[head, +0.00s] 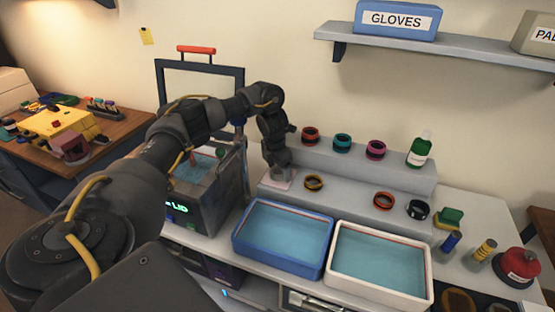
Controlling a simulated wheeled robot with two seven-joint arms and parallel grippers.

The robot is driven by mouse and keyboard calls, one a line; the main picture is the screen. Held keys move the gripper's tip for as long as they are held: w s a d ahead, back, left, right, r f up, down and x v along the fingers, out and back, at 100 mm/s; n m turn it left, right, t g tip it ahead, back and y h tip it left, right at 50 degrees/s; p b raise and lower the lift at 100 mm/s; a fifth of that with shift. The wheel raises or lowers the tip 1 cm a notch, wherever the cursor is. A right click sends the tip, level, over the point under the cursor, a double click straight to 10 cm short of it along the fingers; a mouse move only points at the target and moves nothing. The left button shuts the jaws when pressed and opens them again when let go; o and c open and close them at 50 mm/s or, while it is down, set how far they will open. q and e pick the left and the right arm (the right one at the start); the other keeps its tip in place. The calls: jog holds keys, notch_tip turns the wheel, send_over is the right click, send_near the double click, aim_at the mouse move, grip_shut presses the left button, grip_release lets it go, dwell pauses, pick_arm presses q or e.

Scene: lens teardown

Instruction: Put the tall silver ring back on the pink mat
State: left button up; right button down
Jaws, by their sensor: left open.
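The pink mat (269,184) lies at the left end of the lower step of the grey shelf. A pale silver ring (283,175) shows on the mat, directly below my left gripper (280,168). The gripper points down over the mat and is open, with its fingers close to the ring. The fingers hide much of the ring, and I cannot tell whether they touch it. My right gripper is not in view.
More rings and a green bottle (419,150) stand above. A blue tub (240,254) and a white tub (430,292) are in front. The lidded machine (205,215) is left.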

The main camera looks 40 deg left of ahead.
pick_arm(q)
notch_tip(320, 180, up, 12)
jog(key=s+p, duration=0.1)
jog(key=shift+s+a+p, duration=0.2)
jog(key=shift+p, duration=0.1)
jog(key=shift+f, duration=0.1)
dwell(0.3)
